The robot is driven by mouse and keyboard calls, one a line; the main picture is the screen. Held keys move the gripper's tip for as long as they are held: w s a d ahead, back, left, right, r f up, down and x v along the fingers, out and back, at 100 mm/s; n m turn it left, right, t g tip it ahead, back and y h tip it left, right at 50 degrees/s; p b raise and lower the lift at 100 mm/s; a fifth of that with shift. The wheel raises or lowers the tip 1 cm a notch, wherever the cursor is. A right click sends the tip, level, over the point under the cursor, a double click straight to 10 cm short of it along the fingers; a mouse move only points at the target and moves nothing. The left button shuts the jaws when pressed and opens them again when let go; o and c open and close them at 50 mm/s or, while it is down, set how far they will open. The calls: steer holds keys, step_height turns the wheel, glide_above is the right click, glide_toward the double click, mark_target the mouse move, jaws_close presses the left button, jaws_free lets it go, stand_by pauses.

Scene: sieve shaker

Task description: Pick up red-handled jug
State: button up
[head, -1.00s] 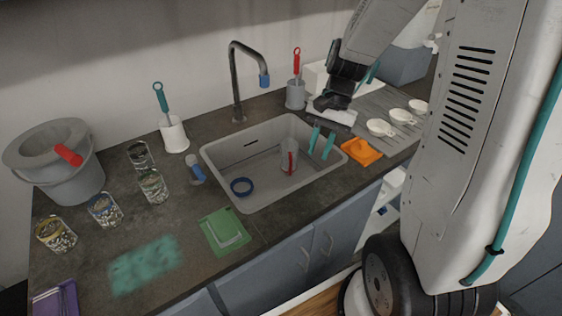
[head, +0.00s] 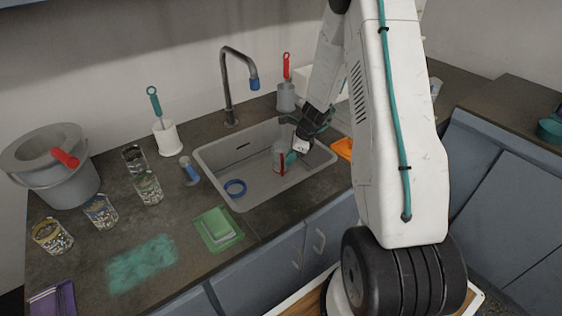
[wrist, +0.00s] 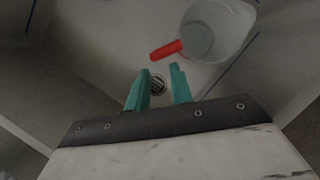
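The red-handled jug (head: 278,150) is a translucent grey-white vessel inside the sink (head: 219,172). Its red handle (head: 283,167) faces the front of the sink. In the wrist view the jug (wrist: 222,28) is at the upper right, and its red handle (wrist: 166,50) points left, just beyond my fingertips. My gripper (wrist: 159,70) is open, with a gap between its two teal fingers, and the sink drain (wrist: 158,86) shows between them. In the head view my gripper (head: 291,157) is in the sink area beside the jug, with its fingers partly hidden. Nothing is held.
A faucet (head: 227,95) stands behind the sink. Several jars and a bucket (head: 68,184) are at left.

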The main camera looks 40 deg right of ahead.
steer(key=x, duration=0.6)
steer(key=shift+s+a+f, duration=0.15)
steer(key=shift+f, duration=0.1)
jaws_close()
